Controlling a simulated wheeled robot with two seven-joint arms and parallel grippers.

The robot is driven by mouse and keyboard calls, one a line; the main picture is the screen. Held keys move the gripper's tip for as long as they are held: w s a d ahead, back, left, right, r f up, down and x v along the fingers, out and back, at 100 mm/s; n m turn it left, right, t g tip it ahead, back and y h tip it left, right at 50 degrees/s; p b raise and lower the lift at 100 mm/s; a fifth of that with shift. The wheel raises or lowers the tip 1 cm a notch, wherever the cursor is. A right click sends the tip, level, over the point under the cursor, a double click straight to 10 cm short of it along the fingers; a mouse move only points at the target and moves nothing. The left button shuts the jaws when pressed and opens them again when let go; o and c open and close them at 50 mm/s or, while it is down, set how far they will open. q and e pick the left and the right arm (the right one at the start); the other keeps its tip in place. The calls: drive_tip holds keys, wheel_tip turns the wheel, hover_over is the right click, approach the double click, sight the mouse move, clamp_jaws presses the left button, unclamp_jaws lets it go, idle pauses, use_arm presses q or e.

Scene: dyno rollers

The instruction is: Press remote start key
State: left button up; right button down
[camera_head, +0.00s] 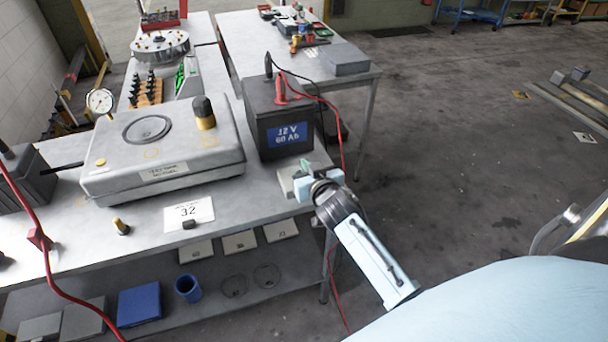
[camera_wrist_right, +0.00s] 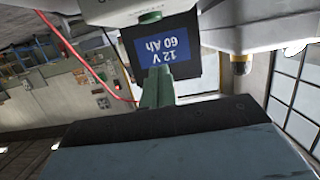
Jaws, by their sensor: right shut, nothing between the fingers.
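A small pale grey box (camera_head: 287,182) sits at the right front corner of the bench, beside the black 12 V 60 Ah battery (camera_head: 286,133). The battery label (camera_wrist_right: 165,52) shows upside down behind. My left gripper is not in view.
A grey cast housing (camera_head: 110,180) and a card marked 32 (camera_head: 190,213) are on the bench (camera_head: 240,195). Red and black leads run from the battery, the red one hanging past the bench's right edge. The lower shelf holds a blue cup (camera_head: 188,288). Open floor lies right.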

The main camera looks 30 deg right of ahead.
drive_tip(key=w+f, duration=0.2)
drive_tip(key=f, duration=0.1)
drive_tip(key=shift+d+b, duration=0.2)
drive_tip(key=shift+b, duration=0.15)
drive_tip(key=shift+f, duration=0.8)
drive_tip(key=shift+s+f+b, duration=0.1)
drive_tip(key=shift+f+b, duration=0.75)
drive_tip(key=shift+f, duration=0.05)
drive_tip(key=shift+s+f, duration=0.1)
drive_tip(key=shift+r+p, duration=0.45)
drive_tip(key=shift+p, duration=0.15)
wheel_tip(320, 180, up, 4)
drive_tip(key=p, duration=0.3)
drive_tip(key=shift+f, duration=0.1)
drive_tip(key=v, duration=0.9)
drive_tip(key=shift+s+r+p, duration=0.25)
drive_tip(key=shift+s+p, duration=0.05)
drive_tip(key=shift+p, duration=0.05)
